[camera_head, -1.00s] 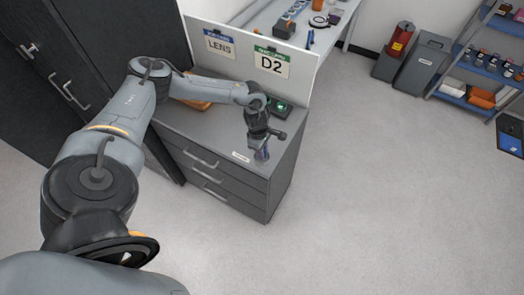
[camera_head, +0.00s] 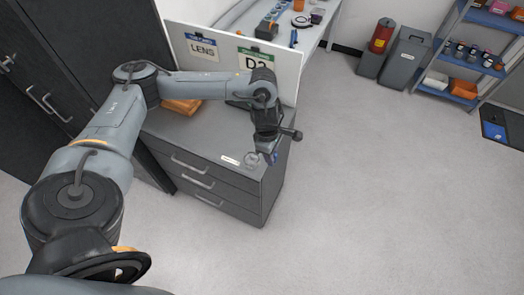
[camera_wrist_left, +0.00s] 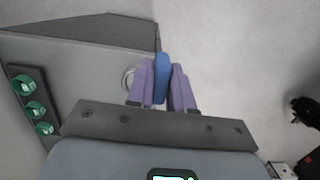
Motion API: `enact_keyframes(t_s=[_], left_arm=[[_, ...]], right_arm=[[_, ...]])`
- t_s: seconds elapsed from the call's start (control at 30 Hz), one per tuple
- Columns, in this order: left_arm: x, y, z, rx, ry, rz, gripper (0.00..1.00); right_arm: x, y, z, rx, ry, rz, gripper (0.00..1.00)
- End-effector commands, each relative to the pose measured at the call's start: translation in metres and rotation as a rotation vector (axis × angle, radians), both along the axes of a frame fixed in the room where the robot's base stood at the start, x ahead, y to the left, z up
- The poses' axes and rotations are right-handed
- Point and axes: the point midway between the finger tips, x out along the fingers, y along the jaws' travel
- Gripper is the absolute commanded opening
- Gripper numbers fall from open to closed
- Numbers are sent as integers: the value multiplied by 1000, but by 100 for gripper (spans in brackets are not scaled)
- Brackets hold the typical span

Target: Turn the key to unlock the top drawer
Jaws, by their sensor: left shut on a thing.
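My left gripper (camera_head: 269,156) is at the front right corner of the dark grey drawer cabinet (camera_head: 212,130). In the left wrist view its purple fingers are shut on a blue key (camera_wrist_left: 162,78), gripped by its flat head. The key's tip is hidden, so I cannot tell whether it sits in a lock. A pale round ring (camera_wrist_left: 129,77), perhaps the lock, shows partly behind the left finger; it shows near the front edge in the head view (camera_head: 251,159). The top drawer (camera_head: 215,178) looks closed. My right gripper is not in view.
A white panel with LENS (camera_head: 203,49) and D2 signs stands behind the cabinet top. An orange item (camera_head: 181,106) lies there. A dark block with green rings (camera_wrist_left: 35,105) is beside the gripper. Tall dark cabinets (camera_head: 75,60) stand left; open floor (camera_head: 370,190) lies right.

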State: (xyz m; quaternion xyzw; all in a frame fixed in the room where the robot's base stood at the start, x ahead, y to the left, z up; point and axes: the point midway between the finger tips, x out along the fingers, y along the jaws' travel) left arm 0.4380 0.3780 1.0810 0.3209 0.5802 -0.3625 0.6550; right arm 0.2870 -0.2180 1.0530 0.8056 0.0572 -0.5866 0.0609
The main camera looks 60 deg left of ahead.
Motion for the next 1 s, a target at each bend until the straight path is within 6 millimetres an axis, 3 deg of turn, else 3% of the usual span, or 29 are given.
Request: enact_keyframes(t_s=[0.2, 0.47, 0.7, 1.0], left_arm=[[6, -14, 9, 0, -1, -74, 0], [32, 0, 23, 1, -3, -146, 0], [53, 27, 35, 0, 1, -160, 0], [53, 66, 29, -2, 5, -118, 0]], right_arm=[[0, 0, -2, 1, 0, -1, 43], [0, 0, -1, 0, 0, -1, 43], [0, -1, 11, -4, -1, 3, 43], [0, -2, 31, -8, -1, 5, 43]])
